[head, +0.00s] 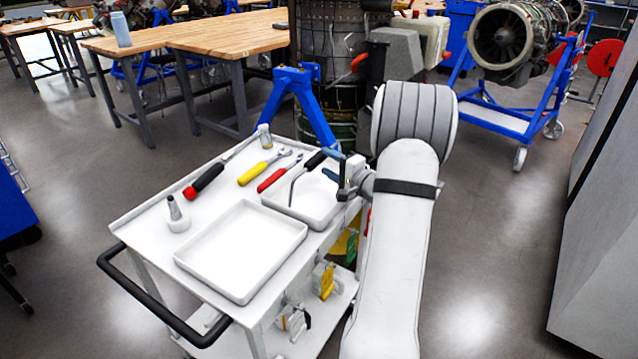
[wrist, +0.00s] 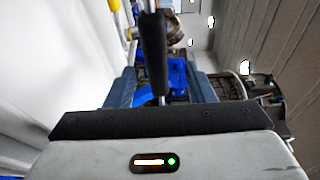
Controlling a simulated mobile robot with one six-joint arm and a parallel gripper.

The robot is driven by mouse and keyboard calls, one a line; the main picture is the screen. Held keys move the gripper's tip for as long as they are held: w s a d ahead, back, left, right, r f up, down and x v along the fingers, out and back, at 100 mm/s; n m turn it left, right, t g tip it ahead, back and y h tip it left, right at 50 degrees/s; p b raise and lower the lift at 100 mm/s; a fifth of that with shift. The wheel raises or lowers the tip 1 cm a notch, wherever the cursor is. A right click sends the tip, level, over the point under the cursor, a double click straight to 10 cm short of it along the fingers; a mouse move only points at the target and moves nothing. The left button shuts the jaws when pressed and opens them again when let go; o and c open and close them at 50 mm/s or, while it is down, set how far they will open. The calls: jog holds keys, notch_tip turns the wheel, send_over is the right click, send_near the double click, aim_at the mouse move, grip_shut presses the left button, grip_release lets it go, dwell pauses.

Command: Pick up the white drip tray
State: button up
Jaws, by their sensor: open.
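A shallow, empty white drip tray (head: 242,252) with a raised rim lies at the front of the white cart's top. A second white tray (head: 318,212) lies behind it, partly hidden by my gripper and arm. My gripper (head: 336,182) is open above the right edge of the cart, by that second tray and away from the front one. In the wrist view, my gripper (wrist: 166,82) has its two blue-grey fingers apart. A black-handled tool (wrist: 154,50) shows beyond them. I cannot tell which white surface fills the left of that view.
The cart top (head: 145,222) also holds a red-and-black-handled tool (head: 204,180), a yellow-handled tool (head: 256,173), a red-handled tool (head: 275,179) and a grey-tipped white piece (head: 177,215). A black push handle (head: 150,300) edges the cart. A blue stand (head: 298,90) rises behind.

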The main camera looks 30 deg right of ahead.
aim_at(321, 160)
jog(key=w, duration=0.2)
jog(key=w+a, duration=0.1)
jog(key=w, duration=0.1)
jog(key=shift+w+f+p, duration=0.2)
jog(key=shift+w+p, duration=0.05)
jog(key=shift+p, duration=0.1)
jog(key=shift+c, duration=0.3)
grip_shut()
